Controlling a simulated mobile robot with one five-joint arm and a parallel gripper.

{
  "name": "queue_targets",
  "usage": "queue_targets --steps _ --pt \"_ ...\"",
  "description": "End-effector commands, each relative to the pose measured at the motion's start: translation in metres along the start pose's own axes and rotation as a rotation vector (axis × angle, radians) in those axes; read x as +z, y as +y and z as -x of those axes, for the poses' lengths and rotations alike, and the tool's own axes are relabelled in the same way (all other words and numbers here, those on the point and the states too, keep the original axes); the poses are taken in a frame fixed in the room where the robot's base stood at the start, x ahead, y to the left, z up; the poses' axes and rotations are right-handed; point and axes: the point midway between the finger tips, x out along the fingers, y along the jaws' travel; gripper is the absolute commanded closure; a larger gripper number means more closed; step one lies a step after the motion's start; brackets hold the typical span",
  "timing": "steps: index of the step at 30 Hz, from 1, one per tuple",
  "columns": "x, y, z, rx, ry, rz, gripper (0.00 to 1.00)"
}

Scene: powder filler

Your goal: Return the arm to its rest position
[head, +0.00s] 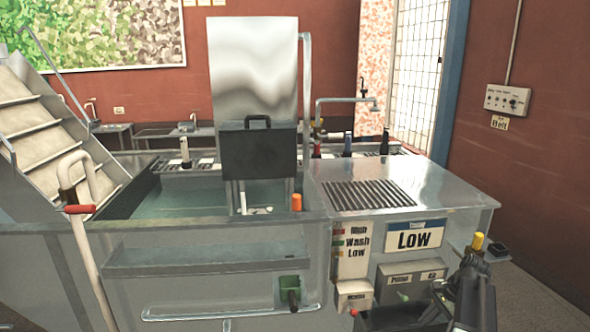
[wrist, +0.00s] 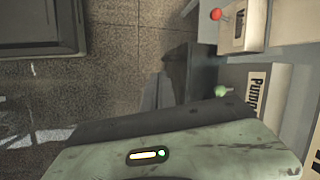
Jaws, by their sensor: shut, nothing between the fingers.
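My arm shows at the lower right of the head view, dark and folded, in front of the machine's control side. My gripper (head: 466,288) is at this arm, shut and empty; its fingertips are hard to make out. In the wrist view a worn grey-green body with a small lit indicator fills the bottom, and tiled floor shows beyond it.
A metal washing machine (head: 455,195) with a "Low" sign (head: 414,237) stands close to my arm. Small control boxes (head: 355,295) jut from its front; one with a red knob (wrist: 215,14) is near the wrist camera. Open floor (head: 530,300) lies right.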

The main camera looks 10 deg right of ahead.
Motion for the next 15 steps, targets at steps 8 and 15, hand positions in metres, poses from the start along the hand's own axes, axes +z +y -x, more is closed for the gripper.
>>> queue_targets --steps 8,15 --pt "0.163 -0.074 -0.073 0.124 -0.039 0.323 1.00" --pt "0.294 -0.080 -0.119 0.243 -0.032 0.700 1.00"
